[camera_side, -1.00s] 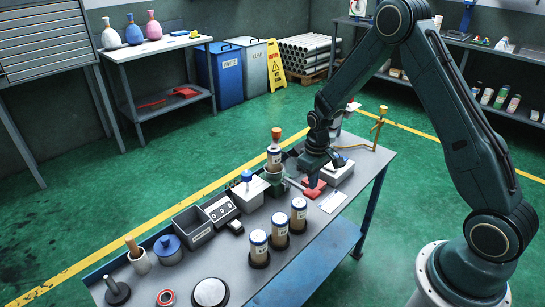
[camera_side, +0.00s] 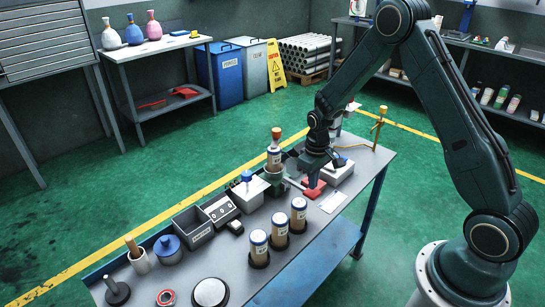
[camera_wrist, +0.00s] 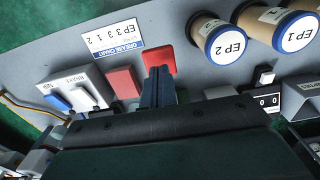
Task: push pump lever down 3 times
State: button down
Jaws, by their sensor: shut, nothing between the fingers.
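The pump lever's red end (camera_side: 314,191) shows in the side view at the end of a grey bar that runs from the green pump base (camera_side: 272,184). My gripper (camera_side: 309,182) is shut and empty, pointing down right at this red end. In the wrist view my shut fingertips (camera_wrist: 158,72) lie over the near edge of a red pad (camera_wrist: 158,55). I cannot tell whether they touch it. A second, darker red block (camera_wrist: 123,83) is beside it; which one is the lever's end is not clear. Part of the lever is hidden behind my gripper.
A white card marked EP 3 1 2 (camera_wrist: 112,42) lies near the pads. Capped cylinders (camera_side: 279,231) stand along the bench's front. A white switch box (camera_wrist: 80,92) is close beside my fingers. A grey bin (camera_side: 194,228) and a counter (camera_side: 235,226) are farther left.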

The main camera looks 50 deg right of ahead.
aim_at(312, 191)
jog(key=shift+f, duration=0.15)
jog(key=shift+f, duration=2.3)
jog(key=shift+w+r, duration=0.1)
jog(key=shift+r, duration=2.4)
jog(key=shift+f, duration=0.15)
jog(key=shift+f, duration=2.45)
jog(key=shift+r, duration=2.6)
jog(key=shift+f, duration=0.2)
